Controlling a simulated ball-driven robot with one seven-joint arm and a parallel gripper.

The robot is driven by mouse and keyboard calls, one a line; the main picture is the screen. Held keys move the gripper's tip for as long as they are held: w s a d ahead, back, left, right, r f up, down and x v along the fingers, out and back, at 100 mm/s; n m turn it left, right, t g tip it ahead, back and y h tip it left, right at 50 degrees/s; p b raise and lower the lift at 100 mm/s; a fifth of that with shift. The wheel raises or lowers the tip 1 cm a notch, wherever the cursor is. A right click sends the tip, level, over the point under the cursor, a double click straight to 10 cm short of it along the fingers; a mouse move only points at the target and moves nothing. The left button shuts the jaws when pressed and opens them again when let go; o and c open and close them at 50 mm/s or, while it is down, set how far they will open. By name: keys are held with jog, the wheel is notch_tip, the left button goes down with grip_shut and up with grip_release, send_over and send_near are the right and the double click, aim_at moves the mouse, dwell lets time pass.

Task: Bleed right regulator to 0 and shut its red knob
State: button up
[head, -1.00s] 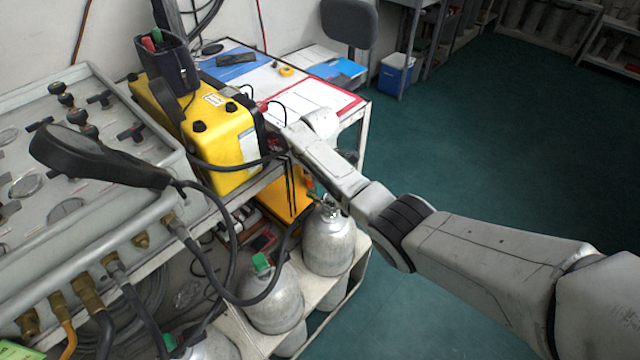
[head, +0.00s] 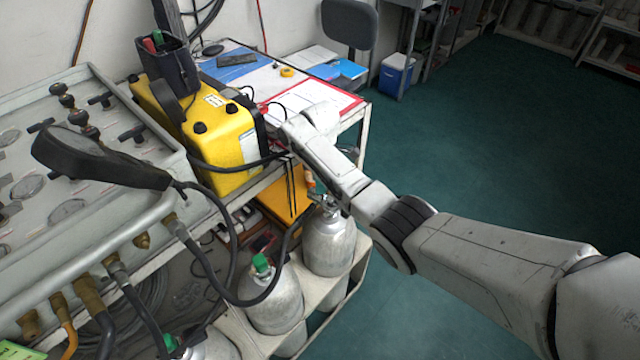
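The grey air panel (head: 110,222) fills the left side of the head view, with several black knobs and T-shaped handles (head: 132,133) and round gauges (head: 67,209) on its face. A black handset-like object lies over part of it. I cannot make out a red knob on the panel, and I cannot tell which handle belongs to the right regulator. Gauge readings are too small to read. My arm reaches in from the right, its far end beside the yellow box, right of the panel. My gripper's fingers are not visible; the arm's end hides that area.
A yellow box (head: 222,146) with a black pouch and cables stands right of the panel. Silver cylinders (head: 329,243) stand below, with black hoses looping nearby. A desk with papers (head: 305,97) is behind. Green floor (head: 500,150) is open at right.

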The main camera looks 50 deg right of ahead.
notch_tip(320, 180, up, 9)
dwell(0.3)
